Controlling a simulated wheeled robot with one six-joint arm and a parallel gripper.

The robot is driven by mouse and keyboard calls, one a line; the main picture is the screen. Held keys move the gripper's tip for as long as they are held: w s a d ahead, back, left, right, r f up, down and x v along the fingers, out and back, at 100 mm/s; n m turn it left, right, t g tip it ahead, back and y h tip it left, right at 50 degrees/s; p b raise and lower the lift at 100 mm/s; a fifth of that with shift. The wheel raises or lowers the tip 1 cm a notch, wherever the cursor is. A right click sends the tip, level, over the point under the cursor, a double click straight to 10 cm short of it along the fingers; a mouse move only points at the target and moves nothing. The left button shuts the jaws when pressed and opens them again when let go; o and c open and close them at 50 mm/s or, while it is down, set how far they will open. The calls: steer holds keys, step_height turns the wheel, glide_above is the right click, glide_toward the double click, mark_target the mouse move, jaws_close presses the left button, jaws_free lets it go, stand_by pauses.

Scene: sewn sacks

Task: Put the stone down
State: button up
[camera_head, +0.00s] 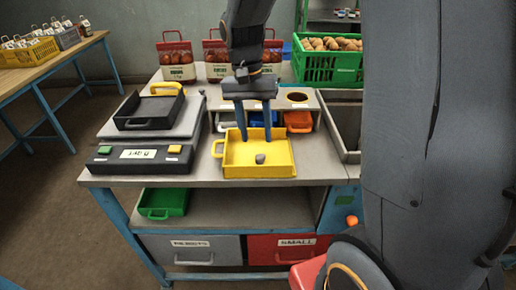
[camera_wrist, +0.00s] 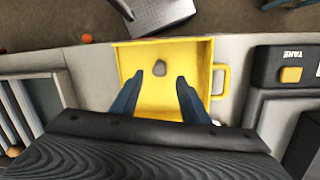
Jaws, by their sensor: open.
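A small grey stone (camera_head: 260,159) lies on the floor of a yellow tray (camera_head: 275,171) on the bench. In the wrist view the stone (camera_wrist: 159,68) lies near one side of the yellow tray (camera_wrist: 130,60). My gripper (camera_head: 254,138) is open above the tray, its two blue fingers apart and pointing down. In the wrist view my gripper (camera_wrist: 160,83) has nothing between its fingers, and the stone lies just beyond the fingertips, apart from them.
Left of the tray stands a scale with a black tray (camera_head: 148,112) and a display (camera_head: 138,154). Behind are shelf slots with blue and orange trays (camera_head: 298,121), bagged goods (camera_head: 176,62) and a green crate (camera_head: 327,68). A green tray (camera_head: 163,203) sits on the lower shelf.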

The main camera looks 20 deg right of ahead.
steer(key=shift+w+a+r+b, duration=0.1)
steer(key=shift+w+r+b, duration=0.1)
steer(key=shift+r, duration=1.1)
steer(key=shift+w+a+r+b, duration=0.1)
steer(key=shift+w+r+b, duration=0.1)
steer(key=shift+r, duration=1.05)
steer(key=shift+d, duration=0.1)
